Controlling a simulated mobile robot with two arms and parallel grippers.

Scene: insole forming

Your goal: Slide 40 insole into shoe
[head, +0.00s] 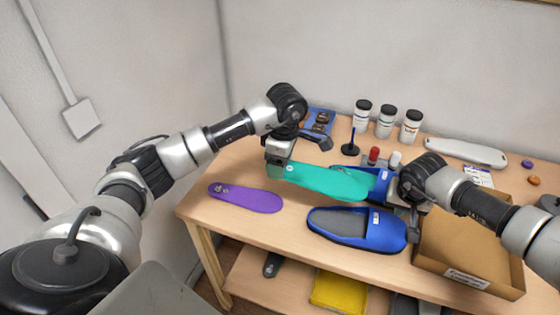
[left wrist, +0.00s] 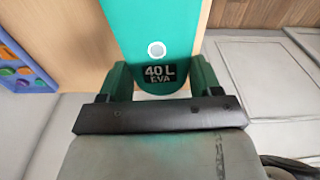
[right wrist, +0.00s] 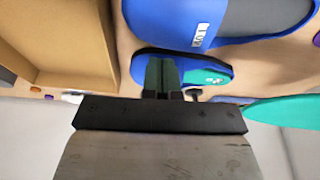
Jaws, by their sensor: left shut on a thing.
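My left gripper (head: 278,158) is shut on a teal insole (head: 325,182) marked 40 L EVA in the left wrist view (left wrist: 155,40). The insole is held above the table, its free end pointing right. The near blue shoe (head: 355,241) lies on the table with a dark grey inside. The far blue shoe (head: 384,180) is partly hidden behind the insole; teal with white print shows inside it in the right wrist view (right wrist: 212,77). My right gripper (right wrist: 163,75) has its fingers close together over the far shoe's end. Whether they pinch its wall cannot be told.
A purple insole (head: 245,198) lies at the table's left. An open cardboard box (head: 470,272) stands at the front right. Several lidded jars (head: 386,123), a blue tray (head: 320,119) and a white long object (head: 465,152) are at the back. Bare table lies left of the near shoe.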

